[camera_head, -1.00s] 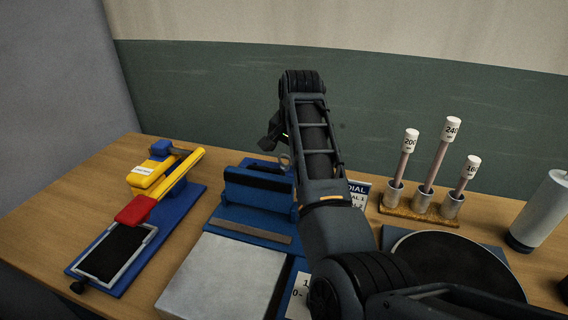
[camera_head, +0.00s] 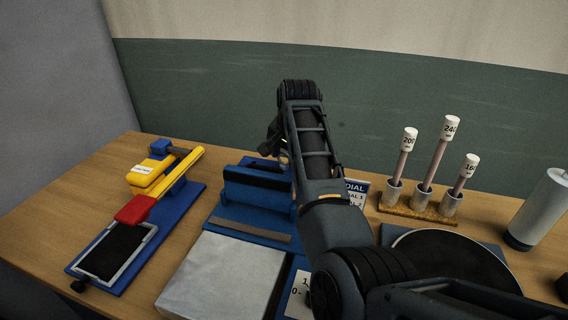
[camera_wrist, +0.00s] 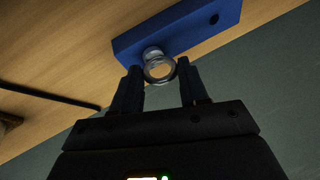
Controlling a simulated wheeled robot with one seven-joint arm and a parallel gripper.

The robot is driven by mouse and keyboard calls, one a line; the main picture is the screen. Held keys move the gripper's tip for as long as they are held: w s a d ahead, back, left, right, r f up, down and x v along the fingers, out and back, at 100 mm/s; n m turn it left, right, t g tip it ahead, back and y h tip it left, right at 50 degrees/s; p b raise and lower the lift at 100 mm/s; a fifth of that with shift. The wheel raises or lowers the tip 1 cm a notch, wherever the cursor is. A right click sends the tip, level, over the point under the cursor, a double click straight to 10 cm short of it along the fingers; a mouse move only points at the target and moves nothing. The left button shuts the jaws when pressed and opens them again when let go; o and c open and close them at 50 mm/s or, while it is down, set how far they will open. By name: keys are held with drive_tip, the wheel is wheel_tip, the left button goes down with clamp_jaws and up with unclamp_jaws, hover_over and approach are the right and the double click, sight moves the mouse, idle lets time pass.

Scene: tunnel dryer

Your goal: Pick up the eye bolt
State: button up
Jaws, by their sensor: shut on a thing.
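The eye bolt (camera_wrist: 160,69), a shiny metal ring, shows in the wrist view between the two dark fingers of my gripper (camera_wrist: 162,78). My gripper is shut on it. The ring's base end lies against a blue block (camera_wrist: 190,29) with a dark round hole, and I cannot tell whether it is still seated there. In the head view my gripper (camera_head: 275,140) is down behind the blue fixture (camera_head: 257,188), partly hidden by my arm. The eye bolt is not clearly visible there.
A yellow and blue device with a red part (camera_head: 135,209) stands at the left. A pale plate (camera_head: 220,275) lies in front. A dial label (camera_head: 355,188), a rack of numbered rods (camera_head: 418,213), a dark disc (camera_head: 455,262) and a white cylinder (camera_head: 540,210) are to the right.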

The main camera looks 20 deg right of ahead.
sight(285, 166)
drive_tip(key=shift+c, duration=1.1)
drive_tip(key=shift+r, duration=0.1)
drive_tip(key=shift+r, duration=0.6)
wheel_tip(285, 166, up, 2)
drive_tip(key=shift+r+b, duration=0.25)
drive_tip(key=shift+b, duration=0.15)
drive_tip(key=s+d+r+b, duration=0.1)
drive_tip(key=s+d+r, duration=0.6)
drive_tip(key=s+d, duration=0.1)
drive_tip(key=shift+s, duration=0.15)
drive_tip(key=shift+d+r, duration=0.1)
drive_tip(key=o, duration=0.6)
drive_tip(key=c, duration=0.5)
drive_tip(key=shift+o, duration=0.2)
